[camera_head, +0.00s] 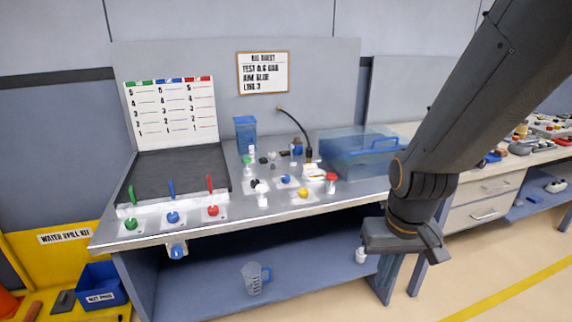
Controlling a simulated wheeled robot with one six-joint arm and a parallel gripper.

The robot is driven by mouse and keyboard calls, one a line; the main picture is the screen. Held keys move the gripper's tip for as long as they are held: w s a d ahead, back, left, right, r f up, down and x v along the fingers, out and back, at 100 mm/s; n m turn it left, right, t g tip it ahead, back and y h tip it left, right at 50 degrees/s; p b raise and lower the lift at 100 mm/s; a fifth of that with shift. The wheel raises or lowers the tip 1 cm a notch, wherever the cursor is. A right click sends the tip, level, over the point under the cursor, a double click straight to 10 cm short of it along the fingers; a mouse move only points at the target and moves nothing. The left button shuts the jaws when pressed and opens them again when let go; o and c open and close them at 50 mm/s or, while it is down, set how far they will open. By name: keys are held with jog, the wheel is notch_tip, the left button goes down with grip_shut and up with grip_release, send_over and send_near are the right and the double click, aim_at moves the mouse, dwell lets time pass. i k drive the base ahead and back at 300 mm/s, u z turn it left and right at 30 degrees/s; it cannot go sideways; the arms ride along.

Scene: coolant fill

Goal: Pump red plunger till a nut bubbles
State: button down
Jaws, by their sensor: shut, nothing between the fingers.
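A red plunger knob (212,211) sits on a white plate at the bench's front edge, right of a blue knob (173,217) and a green knob (130,224). A thin red upright (210,184) stands just behind it. A clear blue tank (358,155) with a handled lid stands at the back right; I make out no bubbles in it. I cannot pick out a nut for certain among the small bench items. My gripper (402,243) is shut and empty, beyond the bench's right front corner, well right of the red knob.
Small bottles, a red-capped jar (331,183) and a yellow knob (303,193) crowd the bench middle. A black hose (297,122) arches behind them. A measuring jug (255,278) stands on the lower shelf. A drawer bench (487,199) is at right. Floor in front is clear.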

aim_at(330, 176)
jog(key=u, duration=0.25)
jog(key=i, duration=1.05)
jog(key=z, duration=0.25)
